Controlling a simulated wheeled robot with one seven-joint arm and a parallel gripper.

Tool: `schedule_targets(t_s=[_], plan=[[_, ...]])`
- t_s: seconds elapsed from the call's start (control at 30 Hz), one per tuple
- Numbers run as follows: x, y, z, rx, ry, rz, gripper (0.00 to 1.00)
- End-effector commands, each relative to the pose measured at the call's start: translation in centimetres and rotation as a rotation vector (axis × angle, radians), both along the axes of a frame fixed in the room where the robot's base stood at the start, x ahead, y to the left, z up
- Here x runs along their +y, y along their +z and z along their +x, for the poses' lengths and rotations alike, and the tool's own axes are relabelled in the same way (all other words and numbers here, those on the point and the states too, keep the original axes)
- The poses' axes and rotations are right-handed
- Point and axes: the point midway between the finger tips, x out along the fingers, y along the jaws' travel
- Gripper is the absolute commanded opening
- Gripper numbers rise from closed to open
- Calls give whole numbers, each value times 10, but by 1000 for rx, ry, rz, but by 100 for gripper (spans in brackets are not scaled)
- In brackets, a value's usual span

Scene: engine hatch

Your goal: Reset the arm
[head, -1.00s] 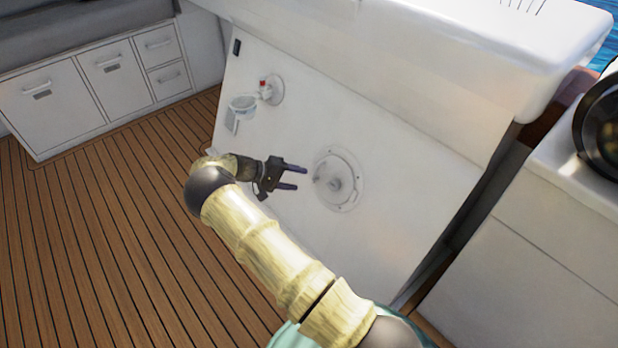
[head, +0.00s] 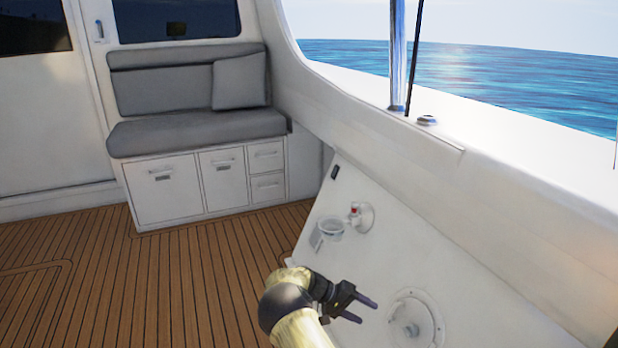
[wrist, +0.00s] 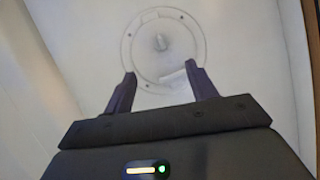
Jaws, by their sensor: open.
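My gripper (head: 364,309) is open and empty at the lower middle of the head view, with its two dark fingers apart and pointing right. A round white hatch (head: 412,322) with a knob at its centre is set in the white side panel, to the right of the fingers and apart from them in the picture. In the wrist view the hatch (wrist: 163,48) shows beyond and between the open fingertips (wrist: 160,82). Nothing is between the fingers. Most of my arm is cut off by the lower edge of the head view.
A grey cushioned bench (head: 190,130) with white drawers (head: 222,180) stands at the back. The wooden deck (head: 150,285) on the left is clear.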

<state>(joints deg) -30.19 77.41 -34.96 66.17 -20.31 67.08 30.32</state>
Motion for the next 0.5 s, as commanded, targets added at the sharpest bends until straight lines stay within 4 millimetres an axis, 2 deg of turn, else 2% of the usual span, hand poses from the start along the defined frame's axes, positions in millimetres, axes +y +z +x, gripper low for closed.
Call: schedule_targets(t_s=[0.03, 0.2, 0.5], plan=[[-6, 10, -4, 0, -17, 38, 57], [-20, 38, -27, 7, -66, 209, 57], [-24, 89, -78, -22, -92, 514, 57]])
